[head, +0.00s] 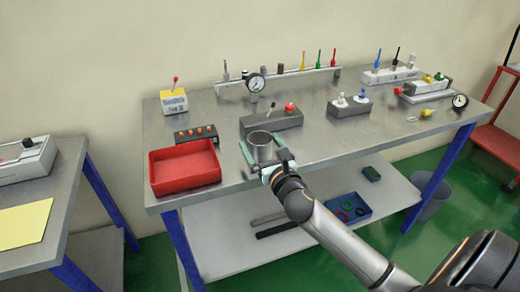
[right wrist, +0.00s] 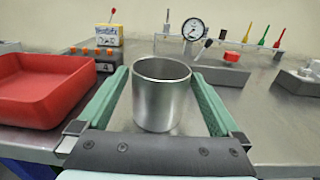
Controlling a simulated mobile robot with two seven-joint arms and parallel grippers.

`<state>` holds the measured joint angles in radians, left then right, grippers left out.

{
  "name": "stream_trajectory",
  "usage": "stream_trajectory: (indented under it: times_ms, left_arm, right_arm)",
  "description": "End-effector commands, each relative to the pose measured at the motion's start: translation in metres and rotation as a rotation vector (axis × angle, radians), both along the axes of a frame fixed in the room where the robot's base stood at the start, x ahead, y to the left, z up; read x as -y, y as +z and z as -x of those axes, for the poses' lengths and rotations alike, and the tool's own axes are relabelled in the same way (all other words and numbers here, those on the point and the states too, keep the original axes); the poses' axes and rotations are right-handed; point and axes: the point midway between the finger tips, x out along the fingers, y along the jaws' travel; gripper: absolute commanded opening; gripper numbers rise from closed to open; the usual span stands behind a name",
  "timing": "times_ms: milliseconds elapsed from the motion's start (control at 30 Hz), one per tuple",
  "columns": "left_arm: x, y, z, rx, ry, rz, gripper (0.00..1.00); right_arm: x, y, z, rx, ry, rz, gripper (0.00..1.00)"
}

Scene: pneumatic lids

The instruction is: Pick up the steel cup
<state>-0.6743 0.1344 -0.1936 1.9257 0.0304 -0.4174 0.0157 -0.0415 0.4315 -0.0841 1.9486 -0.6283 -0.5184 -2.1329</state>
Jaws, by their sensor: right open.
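The steel cup (head: 262,148) stands upright on the steel table, near its front edge, in the head view. In the right wrist view the cup (right wrist: 161,95) stands between the two green fingers. My right gripper (head: 256,150) is open around the cup, with one finger on each side; in the right wrist view a gap shows between the cup and the right finger (right wrist: 208,100). Whether the left finger touches the cup is hard to tell. The cup's lower part is partly hidden in the head view. My left gripper is not in view.
A red tray (head: 185,166) stands left of the cup. Behind the cup are a grey block (head: 272,122) with a red knob, a pressure gauge (head: 255,83) and a box with orange buttons (head: 196,133). The tabletop right of the cup (head: 350,140) is clear.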

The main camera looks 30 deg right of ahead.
Motion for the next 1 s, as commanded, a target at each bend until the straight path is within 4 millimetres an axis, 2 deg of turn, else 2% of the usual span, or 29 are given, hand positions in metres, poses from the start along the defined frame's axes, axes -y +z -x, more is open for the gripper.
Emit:
stream_trajectory:
  times_ms: [100,367,1000]
  left_arm:
    - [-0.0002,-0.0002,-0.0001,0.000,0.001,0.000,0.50]
    - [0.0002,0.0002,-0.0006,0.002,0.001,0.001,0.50]
    - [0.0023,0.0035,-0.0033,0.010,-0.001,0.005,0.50]
  right_arm:
    - [0.0014,-0.0005,-0.0080,-0.001,0.000,-0.001,1.00]
    - [0.0017,-0.0007,-0.0086,-0.002,0.000,0.000,0.98]
    - [0.0018,-0.0005,-0.0084,-0.001,0.000,0.000,0.26]
